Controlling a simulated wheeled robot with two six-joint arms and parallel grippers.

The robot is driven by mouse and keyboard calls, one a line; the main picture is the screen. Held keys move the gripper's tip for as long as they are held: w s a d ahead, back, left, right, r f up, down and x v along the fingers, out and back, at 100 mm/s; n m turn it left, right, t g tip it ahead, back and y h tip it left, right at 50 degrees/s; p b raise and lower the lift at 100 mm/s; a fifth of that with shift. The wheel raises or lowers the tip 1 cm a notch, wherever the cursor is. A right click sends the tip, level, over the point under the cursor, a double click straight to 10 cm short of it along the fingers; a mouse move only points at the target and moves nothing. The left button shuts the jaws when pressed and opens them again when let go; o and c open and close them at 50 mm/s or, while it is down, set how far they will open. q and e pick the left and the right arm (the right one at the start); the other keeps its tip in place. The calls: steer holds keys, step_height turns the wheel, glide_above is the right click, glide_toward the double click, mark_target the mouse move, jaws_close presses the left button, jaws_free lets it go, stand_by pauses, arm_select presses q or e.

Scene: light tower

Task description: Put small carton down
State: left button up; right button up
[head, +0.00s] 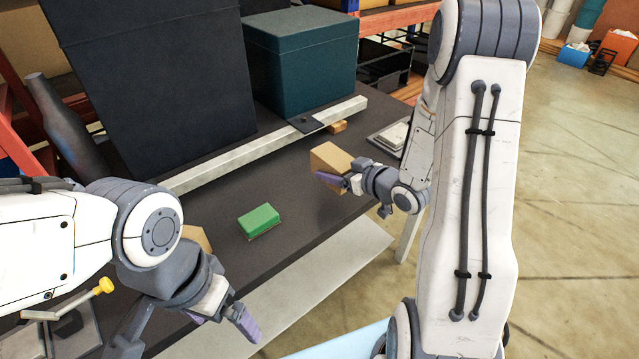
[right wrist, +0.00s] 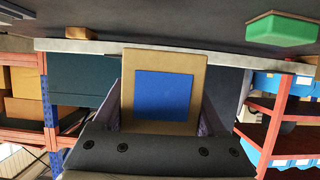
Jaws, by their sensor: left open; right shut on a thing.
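The small carton (head: 328,158) is a tan box at the right part of the dark table. My right gripper (head: 336,182) is shut on it, one purple finger showing across its lower front. In the right wrist view the carton (right wrist: 127,95) sits between the fingers and shows a blue square on its face. Whether its underside touches the table is not clear. My left gripper (head: 218,318) is open and empty over the table's front edge at lower left.
A green block (head: 260,221) lies on the dark table (head: 290,205) between the grippers. Another tan box (head: 197,238) is partly hidden behind my left arm. A pale bar (head: 265,145), a dark teal box (head: 305,60) and a small wooden block (head: 337,127) stand behind.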

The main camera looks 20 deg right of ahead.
glide_above(319, 187)
step_height(319, 187, down, 4)
steer(key=shift+d+r+p, duration=0.1)
steer(key=shift+p, duration=0.2)
steer(key=shift+f, duration=2.1)
steer(key=shift+f, duration=0.2)
steer(key=o, duration=1.4)
steer(key=shift+r, duration=0.1)
